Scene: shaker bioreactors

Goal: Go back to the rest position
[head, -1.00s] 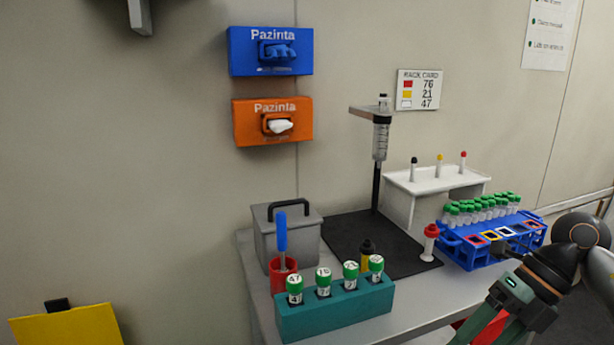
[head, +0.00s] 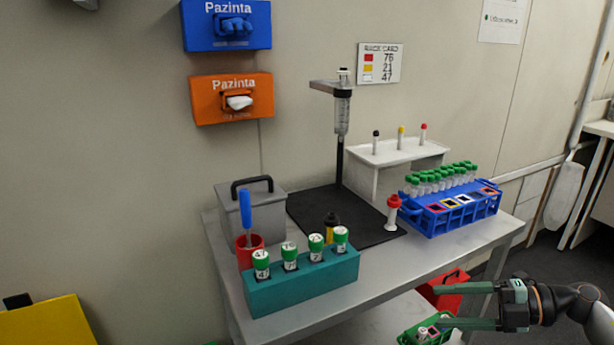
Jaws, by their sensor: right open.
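My right gripper (head: 440,306) is open, with its two green fingers pointing left. It is beyond the front right edge of the table (head: 385,275), apart from the things on the tabletop. Nothing shows gripped between its fingers. My left gripper is not in view.
The table holds a teal rack (head: 300,288) of green-capped vials, a blue tube rack (head: 440,224), a red-capped vial (head: 393,212), a grey lidded box (head: 250,205) and a white stand (head: 400,160). A red case (head: 452,284) sits lower, behind my gripper. Floor shows at right.

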